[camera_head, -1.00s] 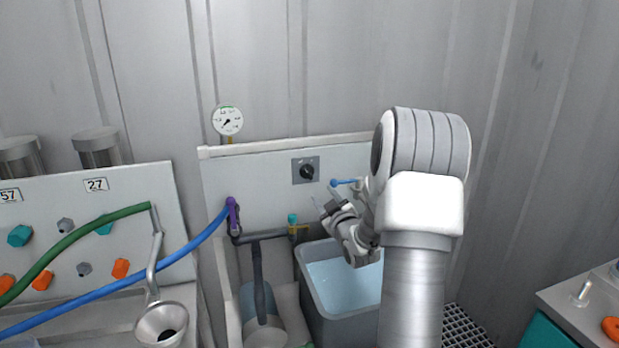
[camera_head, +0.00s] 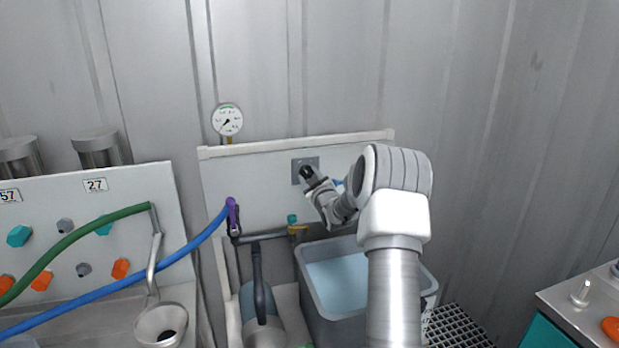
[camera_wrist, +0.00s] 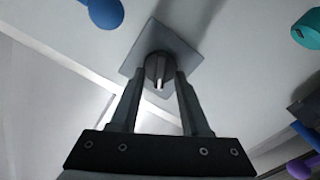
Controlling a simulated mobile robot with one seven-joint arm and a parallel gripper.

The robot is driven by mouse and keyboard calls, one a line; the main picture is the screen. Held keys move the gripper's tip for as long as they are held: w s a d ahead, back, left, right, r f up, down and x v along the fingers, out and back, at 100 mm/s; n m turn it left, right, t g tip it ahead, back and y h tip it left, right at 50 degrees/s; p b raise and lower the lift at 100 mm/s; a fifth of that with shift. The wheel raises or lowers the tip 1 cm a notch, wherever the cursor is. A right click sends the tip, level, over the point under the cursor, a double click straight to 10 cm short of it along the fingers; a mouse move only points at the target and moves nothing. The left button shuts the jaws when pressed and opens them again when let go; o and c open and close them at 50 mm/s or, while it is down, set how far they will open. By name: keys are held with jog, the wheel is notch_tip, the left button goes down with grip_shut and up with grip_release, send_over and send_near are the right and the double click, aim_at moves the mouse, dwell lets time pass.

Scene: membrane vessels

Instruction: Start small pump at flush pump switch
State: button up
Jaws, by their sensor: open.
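The flush pump switch is a black rotary knob on a grey square plate (camera_head: 296,165) on the pale back panel. In the wrist view the knob (camera_wrist: 159,70) has a white mark pointing toward my gripper's base, and its plate (camera_wrist: 185,50) looks tilted. My gripper (camera_wrist: 160,78) is open, with one finger on each side of the knob; I cannot tell whether the fingers touch it. In the head view my gripper (camera_head: 306,174) covers much of the switch. The small pump (camera_head: 262,335) stands low in front of the panel.
A grey water tub (camera_head: 312,312) stands below my arm. A blue-handled valve (camera_wrist: 104,12) is near the switch. A pressure gauge (camera_head: 228,120) rises above the panel. A blue hose (camera_head: 190,255) runs to a purple coupling (camera_head: 232,212) at left. A teal valve (camera_head: 292,219) sits below the switch.

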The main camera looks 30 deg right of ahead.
jog(key=shift+c, duration=0.2)
grip_shut()
jog(key=shift+f+m+b, duration=0.1)
jog(key=shift+m+b, duration=0.25)
jog(key=shift+m, duration=0.05)
jog(key=shift+m+b, duration=0.4)
jog(key=shift+m, duration=0.2)
jog(key=m+b, duration=0.1)
jog(key=m, duration=0.2)
jog(key=shift+d+m, duration=0.15)
jog(key=shift+m, duration=0.15)
jog(key=m+b, duration=0.1)
jog(key=m, duration=0.2)
jog(key=shift+m, duration=1.7)
